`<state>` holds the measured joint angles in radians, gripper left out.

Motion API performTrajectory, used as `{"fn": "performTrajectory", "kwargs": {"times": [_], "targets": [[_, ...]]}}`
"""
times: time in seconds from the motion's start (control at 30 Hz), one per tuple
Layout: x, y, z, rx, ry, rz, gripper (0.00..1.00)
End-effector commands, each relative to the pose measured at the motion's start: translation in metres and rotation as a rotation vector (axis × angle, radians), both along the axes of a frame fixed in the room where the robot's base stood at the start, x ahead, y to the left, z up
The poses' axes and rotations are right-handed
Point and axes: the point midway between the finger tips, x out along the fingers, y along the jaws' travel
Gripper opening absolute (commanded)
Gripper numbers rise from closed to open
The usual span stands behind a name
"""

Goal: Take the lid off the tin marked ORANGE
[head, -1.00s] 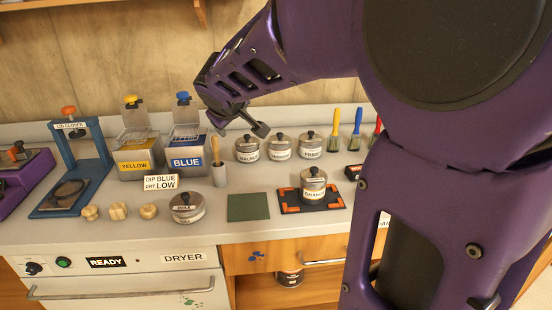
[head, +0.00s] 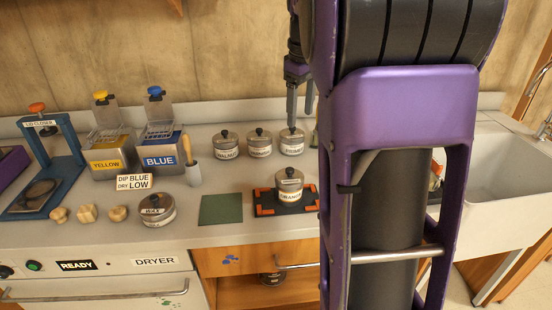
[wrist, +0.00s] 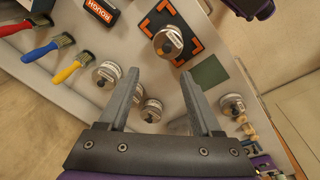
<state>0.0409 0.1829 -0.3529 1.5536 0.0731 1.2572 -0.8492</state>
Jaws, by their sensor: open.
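The tin marked ORANGE (head: 289,190) stands upright on a black mat (head: 264,209) with orange corner marks. Its metal lid (head: 289,177) with a dark knob is on. In the wrist view the tin (wrist: 168,43) lies beyond the fingertips, near the top middle. My gripper (head: 300,117) points down near the rightmost tin of the back row, behind the ORANGE tin. In the wrist view my gripper (wrist: 162,74) is open, with nothing between its fingers. My arm hides part of the counter right of the mat.
Several other lidded tins stand near: a back row (head: 259,143) and one at front left (head: 157,210). A green mat (head: 221,209) lies clear left of the black mat. Brushes (wrist: 62,73) and a ROUGH block (wrist: 101,12) show in the wrist view. A sink (head: 500,185) is at right.

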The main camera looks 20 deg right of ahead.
Motion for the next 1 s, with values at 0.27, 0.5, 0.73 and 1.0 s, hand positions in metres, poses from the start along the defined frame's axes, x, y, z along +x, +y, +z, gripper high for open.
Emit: {"fn": "performTrajectory", "kwargs": {"times": [0.27,0.5,0.73,1.0], "targets": [[-0.003,-0.001,0.001,0.117,0.019,0.066,0.66],[0.002,0.003,-0.043,0.121,0.023,0.072,0.66],[0.008,0.006,-0.091,0.12,0.022,0.069,0.66],[0.012,0.008,-0.117,0.118,0.019,0.069,0.66]]}}
